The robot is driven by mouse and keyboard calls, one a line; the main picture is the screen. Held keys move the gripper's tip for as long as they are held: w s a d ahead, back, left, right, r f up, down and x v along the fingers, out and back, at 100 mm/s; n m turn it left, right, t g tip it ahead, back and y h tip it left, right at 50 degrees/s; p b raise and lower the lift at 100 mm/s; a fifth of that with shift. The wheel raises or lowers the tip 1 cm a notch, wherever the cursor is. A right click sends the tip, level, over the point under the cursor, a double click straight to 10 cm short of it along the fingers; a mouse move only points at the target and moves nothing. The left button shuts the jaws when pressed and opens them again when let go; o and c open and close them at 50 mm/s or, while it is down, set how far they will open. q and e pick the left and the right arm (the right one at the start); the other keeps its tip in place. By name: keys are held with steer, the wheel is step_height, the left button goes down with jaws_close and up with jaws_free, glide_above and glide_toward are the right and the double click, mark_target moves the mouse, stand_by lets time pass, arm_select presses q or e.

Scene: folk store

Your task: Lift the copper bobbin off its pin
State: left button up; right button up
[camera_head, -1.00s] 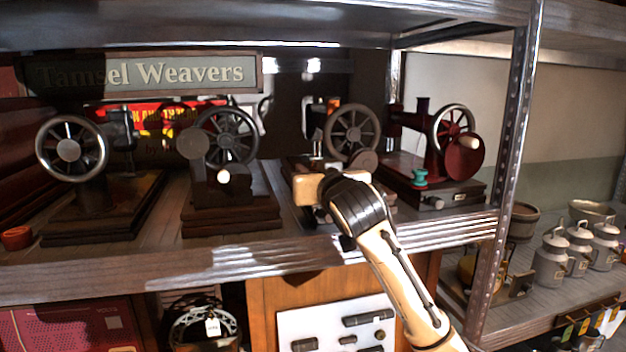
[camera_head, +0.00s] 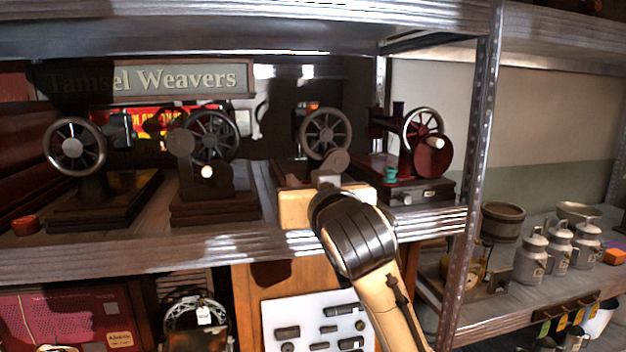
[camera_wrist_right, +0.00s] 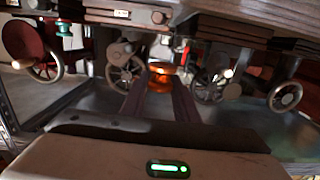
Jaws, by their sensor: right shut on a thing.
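My right gripper (camera_head: 325,190) is in front of the third sewing machine (camera_head: 326,134), the one with a bronze-grey wheel, at the shelf's front edge. Its cream body hides the fingertips and what they hold in the head view. In the right wrist view, which looks upside down, the two dark fingers (camera_wrist_right: 160,86) are closed on the shiny orange copper bobbin (camera_wrist_right: 161,70). The bobbin sits between the tips, with machines behind it. I cannot make out its pin. My left gripper is not in view.
Two dark machines (camera_head: 75,147) stand to the left and a red machine (camera_head: 432,157) with a teal spool (camera_head: 390,174) to the right. A metal shelf post (camera_head: 474,170) rises right of my arm. An orange-red spool (camera_head: 25,225) lies at far left.

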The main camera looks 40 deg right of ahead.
steer(key=shift+s, duration=0.15)
steer(key=shift+r, duration=0.55)
